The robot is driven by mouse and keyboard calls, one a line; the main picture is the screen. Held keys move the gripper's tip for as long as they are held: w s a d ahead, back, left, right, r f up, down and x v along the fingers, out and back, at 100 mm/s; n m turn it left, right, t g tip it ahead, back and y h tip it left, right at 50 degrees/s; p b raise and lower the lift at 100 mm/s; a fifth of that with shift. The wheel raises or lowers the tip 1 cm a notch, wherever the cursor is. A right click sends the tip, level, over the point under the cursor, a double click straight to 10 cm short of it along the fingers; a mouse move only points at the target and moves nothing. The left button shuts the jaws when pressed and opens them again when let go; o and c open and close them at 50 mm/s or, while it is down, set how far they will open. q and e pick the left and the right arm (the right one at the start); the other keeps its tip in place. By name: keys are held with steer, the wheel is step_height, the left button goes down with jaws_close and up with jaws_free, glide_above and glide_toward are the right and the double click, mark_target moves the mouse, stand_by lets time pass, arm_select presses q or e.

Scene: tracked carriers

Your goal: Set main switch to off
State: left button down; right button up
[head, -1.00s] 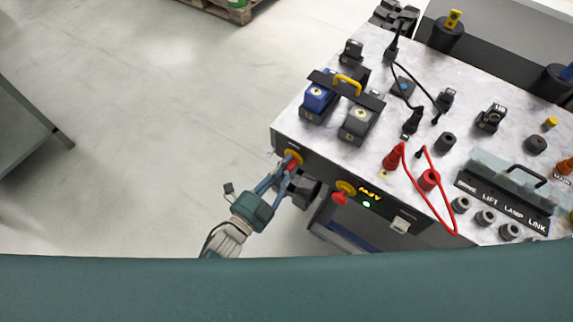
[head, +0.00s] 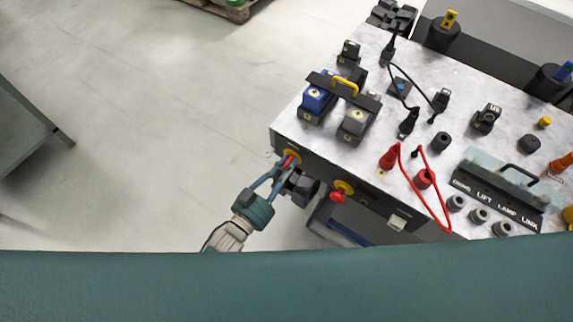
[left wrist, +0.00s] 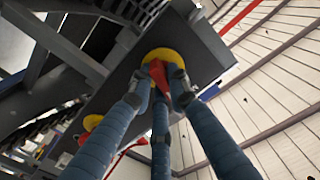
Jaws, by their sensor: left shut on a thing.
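The main switch (head: 292,155) is a red handle on a yellow disc on the dark front panel of the carrier, near its left corner. My left gripper (head: 281,172) is shut on the red handle. In the left wrist view, the fingers of my left gripper (left wrist: 163,85) close around the red handle (left wrist: 159,74), in front of the yellow disc (left wrist: 162,57). The fingers hide part of the handle. The display area on the panel is dark. My right gripper is not in view.
A second red knob on a yellow disc (head: 341,190) sits to the right on the same panel. The marbled top (head: 375,165) carries blue and grey blocks, black plugs and red cables. Open grey floor (head: 150,130) lies to the left.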

arm_select(q)
steer(key=shift+n, duration=1.3)
steer(key=c, duration=1.7)
jaws_free()
steer(key=shift+o, duration=0.2)
steer(key=v, duration=1.2)
